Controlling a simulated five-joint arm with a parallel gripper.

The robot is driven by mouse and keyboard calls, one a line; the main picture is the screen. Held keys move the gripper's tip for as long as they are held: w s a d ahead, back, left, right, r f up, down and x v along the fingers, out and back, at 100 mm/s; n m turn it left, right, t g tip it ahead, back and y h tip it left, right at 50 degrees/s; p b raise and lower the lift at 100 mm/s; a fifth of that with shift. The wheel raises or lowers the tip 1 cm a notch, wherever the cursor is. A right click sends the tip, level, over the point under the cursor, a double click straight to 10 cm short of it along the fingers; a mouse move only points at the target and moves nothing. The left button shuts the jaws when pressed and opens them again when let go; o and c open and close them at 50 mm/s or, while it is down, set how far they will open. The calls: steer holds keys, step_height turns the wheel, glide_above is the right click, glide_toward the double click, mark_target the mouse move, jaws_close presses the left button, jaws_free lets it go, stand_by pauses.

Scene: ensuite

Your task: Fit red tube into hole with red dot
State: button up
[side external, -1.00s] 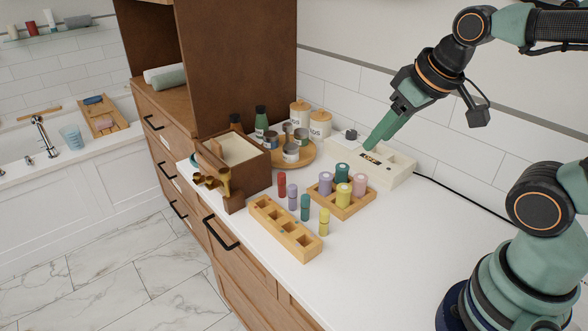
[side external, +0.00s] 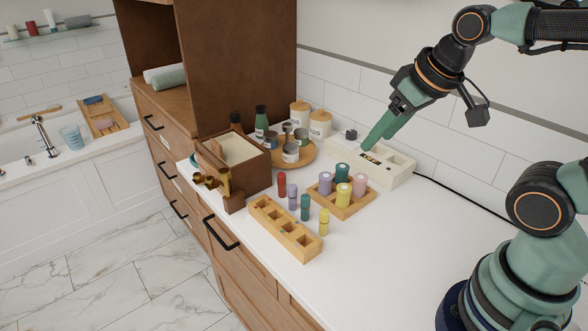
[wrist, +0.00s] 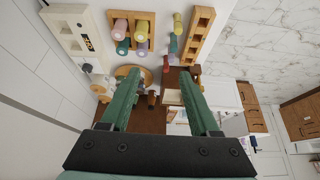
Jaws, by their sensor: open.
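The red tube (side external: 282,184) stands upright on the white counter, at the far end of a loose row with purple, teal and yellow tubes. In the wrist view a small red shape, likely this tube (wrist: 166,64), shows beyond the fingers. The wooden block with square holes (side external: 262,204) lies just in front of that row. Its holes look empty, and I cannot make out a red dot. My gripper (side external: 370,147) is above the white box at the back, well away from the red tube. In the wrist view my gripper (wrist: 158,76) is open with nothing between its fingers.
A wooden tray (side external: 345,213) with several thick coloured cylinders stands right of the tubes. Behind are a white box (side external: 392,176), a round tray (side external: 306,161) with jars, and a brown box (side external: 238,165). The counter's right front is clear.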

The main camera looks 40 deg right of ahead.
steer(key=w+r+m+g, duration=0.2)
steer(key=w+m, duration=0.4)
steer(key=w, duration=0.1)
steer(key=m+g, duration=0.4)
steer(key=m, duration=1.2)
glide_above(282, 174)
step_height(282, 174, down, 13)
steer(key=f, duration=0.5)
steer(key=shift+w+a+f, duration=0.2)
steer(key=shift+a+f, duration=0.05)
steer(key=shift+a, duration=0.15)
steer(key=shift+s+d+f, duration=0.1)
steer(key=shift+d+f, duration=0.1)
steer(key=shift+f, duration=1.2)
steer(key=shift+s+d+f, duration=0.1)
steer(key=shift+d+f, duration=0.05)
steer(key=shift+f, duration=1.25)
jaws_close()
